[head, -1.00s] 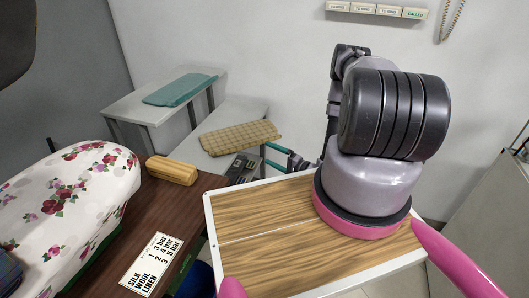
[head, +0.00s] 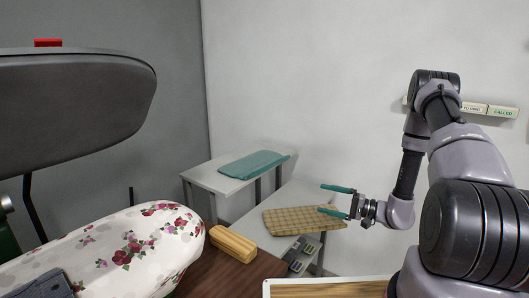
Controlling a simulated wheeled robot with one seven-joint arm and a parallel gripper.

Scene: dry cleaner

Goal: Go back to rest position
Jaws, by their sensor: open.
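My gripper (head: 337,200) is open, with its two green fingers spread apart and pointing left. I see nothing between the fingers. It is in the right half of the head view. In the picture the lower finger overlaps the right part of a tan checked cloth (head: 295,221); I see no grip on it. My arm rises from the lower right corner, bends at the top and comes down to the gripper.
A flowered ironing board (head: 125,248) and a raised dark press head (head: 75,98) fill the left. A wooden block (head: 233,244) lies on the brown table (head: 225,282). A teal folded cloth (head: 252,164) lies on a white shelf (head: 200,178). Wall tags (head: 502,112) hang behind my arm.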

